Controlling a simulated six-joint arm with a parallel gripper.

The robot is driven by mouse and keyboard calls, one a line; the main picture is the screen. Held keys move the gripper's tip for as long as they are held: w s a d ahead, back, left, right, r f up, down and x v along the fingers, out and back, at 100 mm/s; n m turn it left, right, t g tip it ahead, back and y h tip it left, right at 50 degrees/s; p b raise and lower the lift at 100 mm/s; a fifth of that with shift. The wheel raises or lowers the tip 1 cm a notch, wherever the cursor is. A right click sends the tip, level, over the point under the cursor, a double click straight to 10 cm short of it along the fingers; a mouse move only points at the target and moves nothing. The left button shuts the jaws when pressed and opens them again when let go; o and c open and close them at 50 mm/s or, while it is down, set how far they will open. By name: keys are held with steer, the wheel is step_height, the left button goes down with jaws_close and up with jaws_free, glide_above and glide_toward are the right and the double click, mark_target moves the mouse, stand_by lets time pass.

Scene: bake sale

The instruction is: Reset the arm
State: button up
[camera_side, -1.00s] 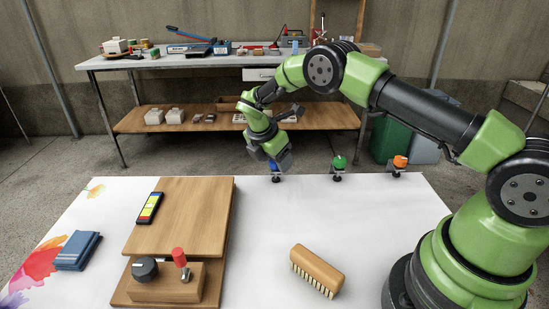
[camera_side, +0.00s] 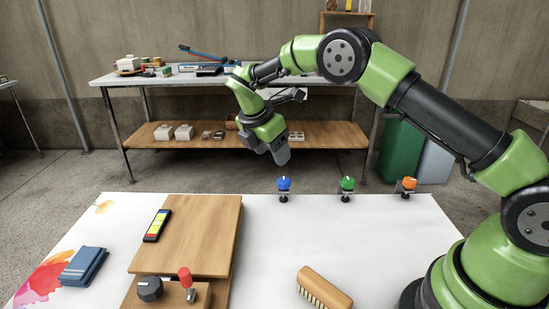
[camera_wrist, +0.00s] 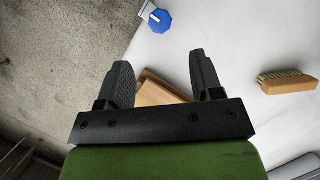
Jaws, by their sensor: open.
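My gripper (camera_side: 281,155) hangs above the far edge of the white table (camera_side: 265,225), a little above and left of the blue knob (camera_side: 284,184). In the wrist view my gripper (camera_wrist: 160,82) has its two dark fingers spread apart with nothing between them. The blue knob also shows in the wrist view (camera_wrist: 159,20), beyond the fingers and apart from them. A green knob (camera_side: 347,184) and an orange knob (camera_side: 408,184) stand to its right along the far edge.
Folded blue cloth (camera_side: 83,266) lies left. A brush (camera_side: 325,288) lies front centre. A workbench (camera_side: 220,78) stands behind.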

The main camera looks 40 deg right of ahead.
steer(key=s+a+r+m+t+y, duration=0.1)
steer(key=s+r+m+t+y, duration=0.1)
steer(key=s+r+m, duration=0.5)
steer(key=s+a+r+m+t+y, duration=0.15)
steer(key=s+r+m, duration=0.35)
steer(key=r, duration=0.5)
steer(key=s+a+m+t+y, duration=0.3)
steer(key=s+m, duration=0.6)
steer(key=s, duration=0.7)
steer(key=shift+m+t, duration=0.35)
steer(key=shift+m, duration=0.05)
steer(key=shift+s, duration=0.1)
